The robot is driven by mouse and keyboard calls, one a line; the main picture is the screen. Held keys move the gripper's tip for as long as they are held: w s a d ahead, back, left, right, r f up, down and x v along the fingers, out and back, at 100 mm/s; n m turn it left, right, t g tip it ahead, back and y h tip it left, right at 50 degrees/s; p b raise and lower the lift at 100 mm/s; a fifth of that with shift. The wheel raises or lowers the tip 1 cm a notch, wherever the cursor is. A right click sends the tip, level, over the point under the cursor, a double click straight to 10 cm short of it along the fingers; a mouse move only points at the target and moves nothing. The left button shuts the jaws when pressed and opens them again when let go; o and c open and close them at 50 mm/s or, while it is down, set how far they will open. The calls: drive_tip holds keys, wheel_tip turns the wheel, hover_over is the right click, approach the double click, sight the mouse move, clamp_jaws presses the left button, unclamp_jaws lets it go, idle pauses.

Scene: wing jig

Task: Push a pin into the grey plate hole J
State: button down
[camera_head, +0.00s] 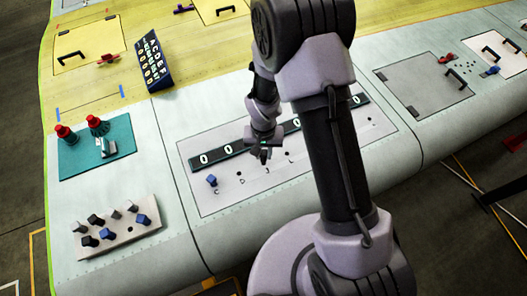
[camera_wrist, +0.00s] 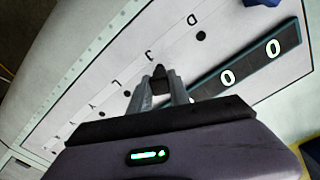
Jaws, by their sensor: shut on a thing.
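The grey plate (camera_head: 222,201) lies on the pale wing panel, with a row of lettered holes; its bare surface also shows in the wrist view (camera_wrist: 222,58). My gripper (camera_head: 263,151) is over the plate's middle, near the letter J. In the wrist view my gripper (camera_wrist: 160,92) is shut on a dark pin (camera_wrist: 159,72), beside the J marking. Hole J is hidden behind the pin and fingers; I cannot tell whether the pin's tip touches it. A blue pin (camera_head: 211,180) stands near the letter C on the plate's left.
A dark strip with white zeros (camera_head: 234,149) runs along the plate behind the holes. A pale block with several black, grey and blue pins (camera_head: 117,229) is at lower left. A teal mat (camera_head: 75,160) with red-topped items lies left. A dark lettered board (camera_head: 153,62) stands farther back.

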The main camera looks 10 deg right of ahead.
idle(0.4)
drive_tip(key=shift+f+b, duration=1.5)
drive_tip(key=shift+b, duration=0.05)
drive_tip(key=c, duration=1.1)
unclamp_jaws()
drive_tip(key=shift+r, duration=0.1)
drive_tip(key=shift+c, duration=0.2)
wheel_tip(320, 180, up, 17)
drive_tip(key=shift+r+p, duration=0.2)
drive_tip(key=shift+p, duration=0.1)
drive_tip(key=shift+r, duration=0.15)
wheel_tip(320, 180, up, 7)
drive_tip(key=p, duration=0.5)
